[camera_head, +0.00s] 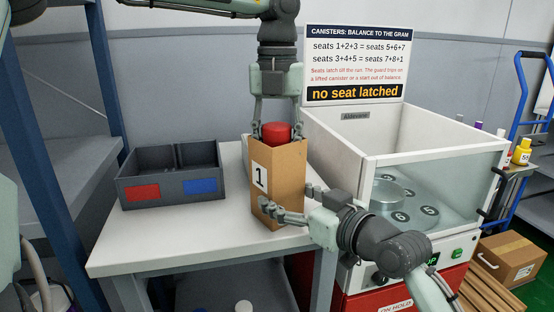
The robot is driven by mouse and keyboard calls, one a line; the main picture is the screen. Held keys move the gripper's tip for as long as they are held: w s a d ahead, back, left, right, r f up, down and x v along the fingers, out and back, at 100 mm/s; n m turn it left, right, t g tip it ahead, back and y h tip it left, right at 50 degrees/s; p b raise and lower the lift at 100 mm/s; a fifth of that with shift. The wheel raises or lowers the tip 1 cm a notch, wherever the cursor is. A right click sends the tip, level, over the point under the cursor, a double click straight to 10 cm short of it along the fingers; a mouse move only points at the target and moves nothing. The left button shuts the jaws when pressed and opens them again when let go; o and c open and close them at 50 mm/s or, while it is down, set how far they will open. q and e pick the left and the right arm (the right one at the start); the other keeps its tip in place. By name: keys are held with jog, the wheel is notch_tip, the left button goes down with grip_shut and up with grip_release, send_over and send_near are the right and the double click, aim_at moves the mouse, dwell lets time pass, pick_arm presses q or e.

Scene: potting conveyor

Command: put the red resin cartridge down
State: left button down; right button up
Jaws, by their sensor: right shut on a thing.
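The red resin cartridge (276,131) stands in the open top of a tall brown carton (283,163) marked 1, with only its upper end showing. The carton stands upright on the white table. My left gripper (276,128) points straight down over the carton, one finger on each side of the cartridge. Whether its fingers press on the cartridge I cannot tell. My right gripper (294,203) comes in from the right and is shut on the carton's lower part, with one finger across the front and the other partly hidden behind.
A dark bin (170,197) with red and blue labels stands left on the white table (160,239). A white-walled machine (420,147) with numbered seats stands right, below a sign (355,64) reading "no seat latched". Bare tabletop lies in front of the bin.

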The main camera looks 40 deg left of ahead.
pick_arm(q)
notch_tip(320, 180, down, 2)
jog(key=shift+f, duration=0.1)
jog(key=c, duration=1.1)
grip_release()
jog(key=shift+c, duration=0.2)
notch_tip(320, 180, up, 12)
jog(key=shift+r, duration=0.15)
pick_arm(e)
jog(key=shift+r, duration=0.1)
jog(key=o, duration=1.1)
jog(key=shift+c, duration=0.2)
